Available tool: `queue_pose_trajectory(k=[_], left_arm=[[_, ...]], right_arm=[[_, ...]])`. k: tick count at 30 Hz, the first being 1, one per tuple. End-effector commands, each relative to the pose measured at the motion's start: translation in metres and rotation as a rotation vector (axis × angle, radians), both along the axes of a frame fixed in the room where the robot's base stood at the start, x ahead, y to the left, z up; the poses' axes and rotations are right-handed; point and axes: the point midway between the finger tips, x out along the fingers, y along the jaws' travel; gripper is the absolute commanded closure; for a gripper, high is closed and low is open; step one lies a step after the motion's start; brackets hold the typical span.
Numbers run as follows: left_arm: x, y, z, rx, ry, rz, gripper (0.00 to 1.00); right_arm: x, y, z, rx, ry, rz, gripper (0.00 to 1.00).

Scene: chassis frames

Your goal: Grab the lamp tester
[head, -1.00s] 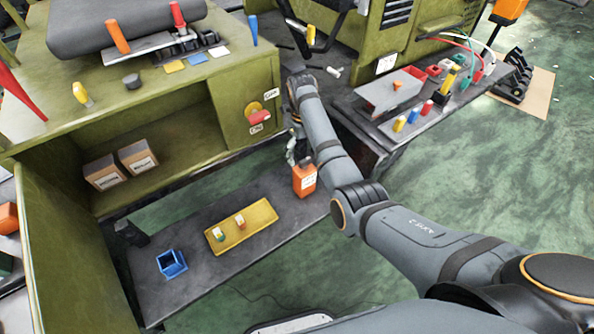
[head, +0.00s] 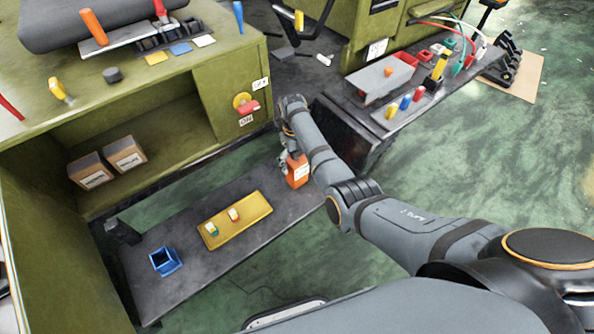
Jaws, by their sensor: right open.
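An orange box with a white label (head: 298,172), which looks like the lamp tester, stands at the right end of the low dark bench (head: 250,240). My right arm reaches in from the lower right. My right gripper (head: 285,160) is open, right at the box's upper left side. The arm covers part of the box, and I cannot tell whether the fingers touch it. My left gripper is not in view.
A yellow tray (head: 245,228) with two small coloured parts and a blue open holder (head: 165,261) sit on the same bench. The green cabinet (head: 225,100) with a red and yellow switch (head: 245,105) rises behind. A dark side shelf (head: 375,115) holds several tools.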

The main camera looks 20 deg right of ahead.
Motion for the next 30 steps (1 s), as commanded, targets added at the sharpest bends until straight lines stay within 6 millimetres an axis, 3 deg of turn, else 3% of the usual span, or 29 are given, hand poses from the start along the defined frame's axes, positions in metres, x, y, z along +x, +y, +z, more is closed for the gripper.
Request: queue_pose_trajectory(k=[8, 27, 30], left_arm=[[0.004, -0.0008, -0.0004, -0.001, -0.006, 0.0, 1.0], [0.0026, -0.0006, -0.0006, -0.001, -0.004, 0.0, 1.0], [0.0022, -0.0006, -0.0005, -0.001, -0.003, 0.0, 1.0]], right_arm=[[-0.0006, -0.0004, -0.0057, 0.0, -0.001, 0.0, 0.09], [-0.0005, -0.0003, -0.0053, 0.0, -0.001, 0.0, 0.96], [-0.0001, -0.0002, -0.0046, 0.0, -0.002, 0.0, 0.99]])
